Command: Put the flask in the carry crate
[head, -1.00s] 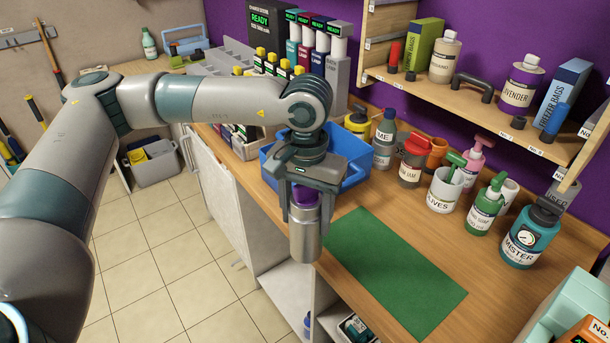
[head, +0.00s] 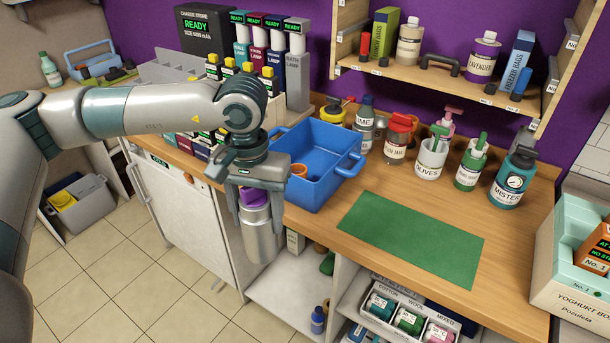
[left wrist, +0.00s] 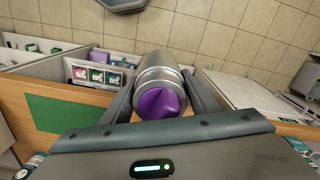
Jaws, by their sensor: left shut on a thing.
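The flask is a steel cylinder with a purple cap (head: 260,230). My left gripper (head: 256,187) is shut on it near the cap and holds it upright, in front of the counter's front edge. In the left wrist view the flask (left wrist: 160,82) sits between the two fingers, cap toward the camera. A blue open crate with side handles (head: 325,180) stands on the counter, just right of the gripper, with a small orange thing inside. I cannot tell whether this is the carry crate; a lighter blue carrier with a handle (head: 90,62) stands far left. My right gripper is out of view.
A green mat (head: 412,238) lies on a clear part of the counter (head: 515,245). Several bottles and pots, such as the olives pot (head: 430,160), stand behind it. A wall shelf (head: 430,82) hangs above. A grey bin (head: 78,210) is on the floor.

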